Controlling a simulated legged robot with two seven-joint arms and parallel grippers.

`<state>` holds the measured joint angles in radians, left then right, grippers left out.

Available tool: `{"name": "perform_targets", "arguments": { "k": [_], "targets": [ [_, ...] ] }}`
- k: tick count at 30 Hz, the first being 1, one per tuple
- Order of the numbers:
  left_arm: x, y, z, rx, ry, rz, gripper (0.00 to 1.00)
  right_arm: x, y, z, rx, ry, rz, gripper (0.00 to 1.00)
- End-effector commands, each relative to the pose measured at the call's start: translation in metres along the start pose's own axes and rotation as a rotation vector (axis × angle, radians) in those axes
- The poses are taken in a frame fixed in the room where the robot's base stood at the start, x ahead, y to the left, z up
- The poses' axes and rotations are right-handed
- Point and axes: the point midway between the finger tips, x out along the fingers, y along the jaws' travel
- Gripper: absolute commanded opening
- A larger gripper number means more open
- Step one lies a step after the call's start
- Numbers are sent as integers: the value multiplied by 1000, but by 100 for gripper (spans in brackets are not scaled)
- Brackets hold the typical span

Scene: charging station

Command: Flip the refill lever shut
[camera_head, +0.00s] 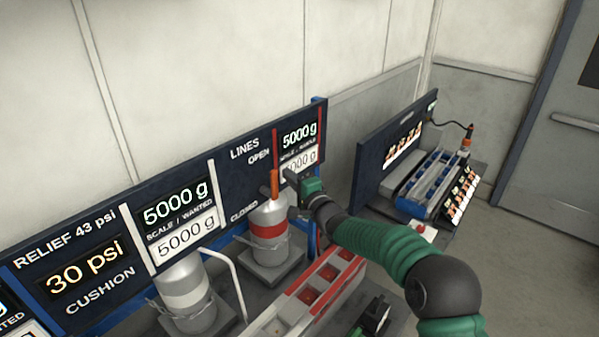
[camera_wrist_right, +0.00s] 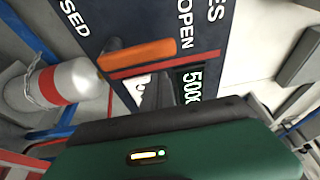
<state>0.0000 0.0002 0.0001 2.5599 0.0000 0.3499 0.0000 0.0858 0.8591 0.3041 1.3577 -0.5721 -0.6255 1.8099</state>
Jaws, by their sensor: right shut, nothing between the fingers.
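The refill lever has an orange handle (camera_head: 274,183) beside the panel's right display, between the OPEN and CLOSED words. The orange handle also shows in the right wrist view (camera_wrist_right: 140,54), with a dark part at its left end. My right gripper (camera_head: 292,178) is shut and empty, just right of the handle in the head view. I cannot tell whether it touches the lever. In the right wrist view the dark fingers (camera_wrist_right: 160,92) stand just below the handle. A dark and green part (camera_head: 375,317) at the bottom edge may be my left gripper; its fingers are unclear.
A silver bottle with a red band (camera_head: 268,232) stands below the lever, and another bottle (camera_head: 187,292) stands to its left. A red-and-white tray (camera_head: 322,285) lies in front. A second station (camera_head: 425,185) stands at the right. Open wall space lies above the panel.

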Motion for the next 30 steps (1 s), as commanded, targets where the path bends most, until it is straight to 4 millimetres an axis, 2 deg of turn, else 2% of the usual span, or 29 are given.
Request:
{"name": "perform_targets", "arguments": {
  "k": [1, 6, 19, 25, 30],
  "targets": [
    [-6, 0, -1, 0, 0, 0, 36, -2, -3, 7, 0, -4, 1, 0],
    [-9, 0, -2, 0, 0, 0, 36, -6, -1, 16, 0, -1, -1, 0],
    [-5, 0, -1, 0, 0, 0, 36, -6, 2, 17, -8, 0, -3, 0],
    [12, 0, 3, 0, 0, 0, 36, -6, 5, 22, -60, 0, -23, 0],
    [41, 0, 10, 0, 0, 0, 36, -5, 8, 33, -158, -1, -58, 0]
  ]
}}
